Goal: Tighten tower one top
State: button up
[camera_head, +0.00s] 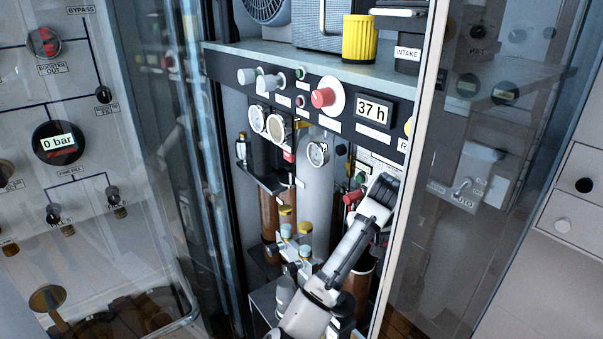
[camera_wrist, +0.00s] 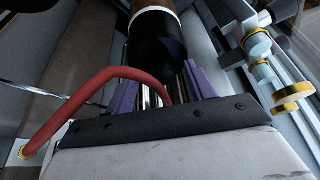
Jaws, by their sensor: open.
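In the wrist view a brown cylinder with a black end (camera_wrist: 158,45) lies straight ahead of my gripper (camera_wrist: 163,80). The purple fingers are apart, one to each side of a bright metal part below the black end. I cannot tell whether the fingers touch it. In the head view my arm reaches into the cabinet at the right, and its hand hides the fingers. A brown tower (camera_head: 357,281) shows partly behind my arm. Another brown tower (camera_head: 270,215) stands further left. No label shows which one is tower one.
A red hose (camera_wrist: 95,85) curves close past my gripper's left side. Yellow-ringed fittings (camera_wrist: 258,45) stand at the right. Gauges (camera_head: 317,153) and a control panel (camera_head: 345,105) reading 37 h are above. Glass doors flank the narrow cabinet opening, the right door edge (camera_head: 415,150) close to my arm.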

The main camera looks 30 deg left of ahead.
jog(key=shift+w+r+n+g+y, duration=0.1)
jog(key=shift+n+g+y, duration=0.25)
jog(key=shift+n, duration=0.7)
jog(key=shift+r+n+g+y, duration=0.1)
jog(key=shift+n+g+y, duration=0.2)
jog(key=shift+n, duration=0.75)
jog(key=shift+n+g, duration=0.25)
jog(key=shift+n, duration=0.55)
